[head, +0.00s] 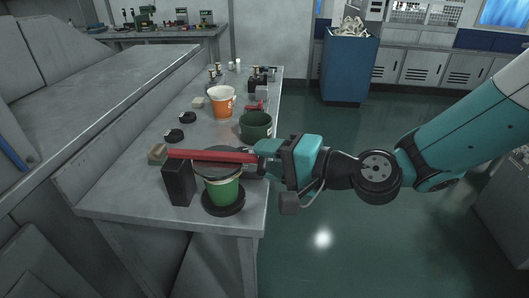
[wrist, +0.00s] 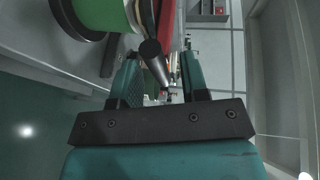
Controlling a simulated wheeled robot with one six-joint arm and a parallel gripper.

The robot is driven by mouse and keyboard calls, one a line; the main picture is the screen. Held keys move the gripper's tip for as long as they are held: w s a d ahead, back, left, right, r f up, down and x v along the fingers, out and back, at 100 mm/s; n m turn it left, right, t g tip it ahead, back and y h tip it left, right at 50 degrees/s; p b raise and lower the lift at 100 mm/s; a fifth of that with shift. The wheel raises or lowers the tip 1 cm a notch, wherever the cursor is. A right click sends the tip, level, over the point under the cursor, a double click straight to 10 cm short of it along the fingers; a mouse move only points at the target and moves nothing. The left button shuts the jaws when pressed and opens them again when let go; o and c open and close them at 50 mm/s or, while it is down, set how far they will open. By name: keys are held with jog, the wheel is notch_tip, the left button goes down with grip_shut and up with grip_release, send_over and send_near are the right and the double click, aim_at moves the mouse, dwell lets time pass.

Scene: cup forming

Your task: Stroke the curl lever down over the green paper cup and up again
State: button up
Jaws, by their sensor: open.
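The green paper cup (head: 224,191) stands upright in a round black base (head: 224,207) near the front of the bench; it also shows at the top left of the wrist view (wrist: 100,14). The red curl lever (head: 210,155) lies about level above the cup, with a dark round plate (head: 208,168) between them. Its red bar is at the top of the wrist view (wrist: 166,22). My gripper (head: 260,158) is open at the lever's right end. In the wrist view, a dark rounded handle (wrist: 151,52) sits between my fingers (wrist: 158,75); contact is unclear.
A black block (head: 179,183) stands left of the cup. Behind are a dark green pot (head: 255,126), an orange cup (head: 221,102) and small black parts (head: 173,135). A blue bin (head: 349,67) stands on the floor.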

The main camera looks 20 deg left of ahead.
jog(key=shift+w+a+f, duration=0.1)
jog(key=shift+a, duration=0.5)
grip_shut()
jog(key=shift+p, duration=0.35)
